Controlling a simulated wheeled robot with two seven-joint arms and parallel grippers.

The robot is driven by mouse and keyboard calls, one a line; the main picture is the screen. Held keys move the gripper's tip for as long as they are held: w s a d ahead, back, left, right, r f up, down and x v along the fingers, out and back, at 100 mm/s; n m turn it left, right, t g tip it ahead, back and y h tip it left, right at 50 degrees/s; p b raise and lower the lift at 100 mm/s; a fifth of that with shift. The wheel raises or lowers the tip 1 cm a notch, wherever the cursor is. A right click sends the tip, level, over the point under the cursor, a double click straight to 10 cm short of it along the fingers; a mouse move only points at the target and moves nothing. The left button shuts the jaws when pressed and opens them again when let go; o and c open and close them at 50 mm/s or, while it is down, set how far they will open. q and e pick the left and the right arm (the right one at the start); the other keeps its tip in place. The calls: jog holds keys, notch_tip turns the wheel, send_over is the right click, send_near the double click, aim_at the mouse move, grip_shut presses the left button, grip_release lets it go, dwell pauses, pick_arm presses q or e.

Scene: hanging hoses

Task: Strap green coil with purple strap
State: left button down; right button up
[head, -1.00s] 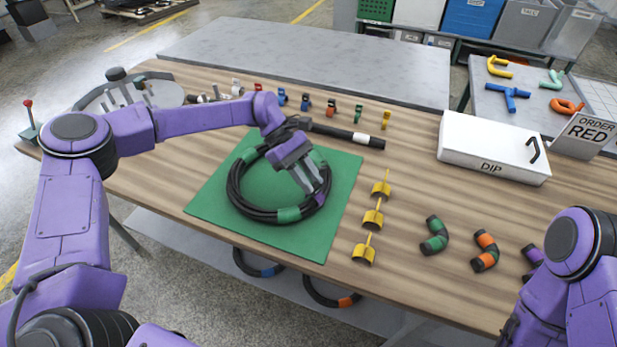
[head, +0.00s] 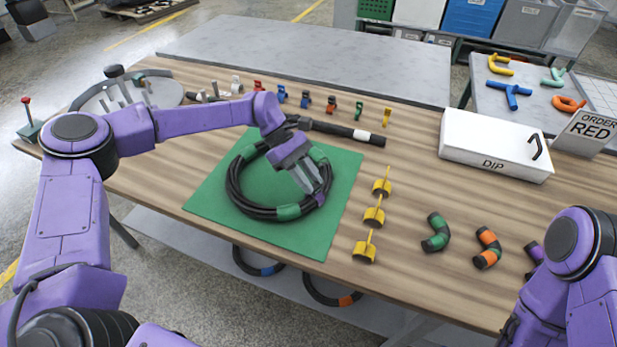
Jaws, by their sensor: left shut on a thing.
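The green coil is a black hose coil (head: 236,190) with green bands, lying on a green mat (head: 222,200). My left gripper (head: 312,187) reaches down over the coil's right side. It is shut on the purple strap (head: 321,199), a small purple piece showing at its fingertips against the hose. The fingers hide part of the strap, so I cannot tell whether it goes all the way around the hose. My right arm shows at the right edge, but its gripper is out of view.
A black rod (head: 340,130) lies behind the mat. Yellow holders (head: 373,217) stand right of it, then banded elbow hoses (head: 436,232). A row of small coloured clips (head: 306,99) stands at the back. A white DIP box (head: 494,146) and an ORDER RED sign (head: 589,131) are at right.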

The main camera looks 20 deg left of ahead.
pick_arm(q)
jog(key=c, duration=0.9)
grip_release()
jog(key=shift+o, duration=0.2)
